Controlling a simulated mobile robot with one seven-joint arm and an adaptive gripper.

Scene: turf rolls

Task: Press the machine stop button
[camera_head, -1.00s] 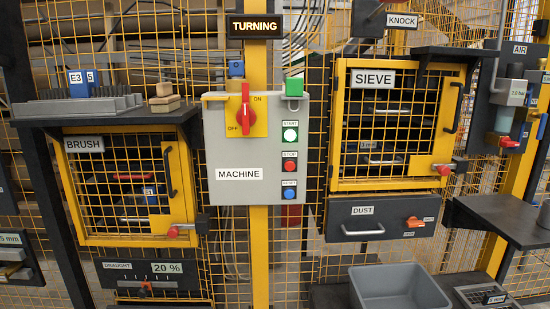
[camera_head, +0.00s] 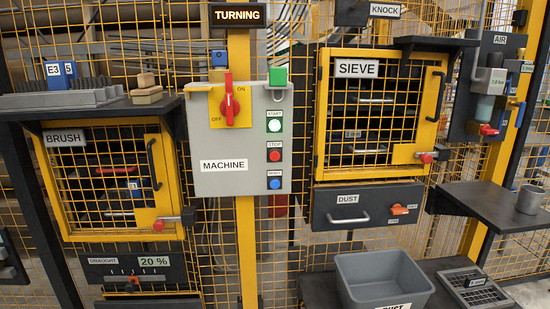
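The machine control box (camera_head: 215,178) is a light grey panel labelled MACHINE, fixed to a yellow post in the middle of the view. Its red STOP button (camera_head: 274,156) sits on the right side, below the lit white-green START button (camera_head: 274,126) and above the blue RESET button (camera_head: 274,184). A red rotary switch (camera_head: 229,105) on a yellow plate stands upright between OFF and ON. A lit sign above reads TURNING (camera_head: 237,15). My gripper is not in view, and nothing covers the STOP button.
The yellow BRUSH cage (camera_head: 70,236) is at left and the SIEVE cage (camera_head: 322,120) at right. The DUST drawer (camera_head: 330,218) is shut. A grey bin (camera_head: 372,268) stands below it. A dark shelf (camera_head: 480,203) with a grey mug (camera_head: 531,200) juts out at right.

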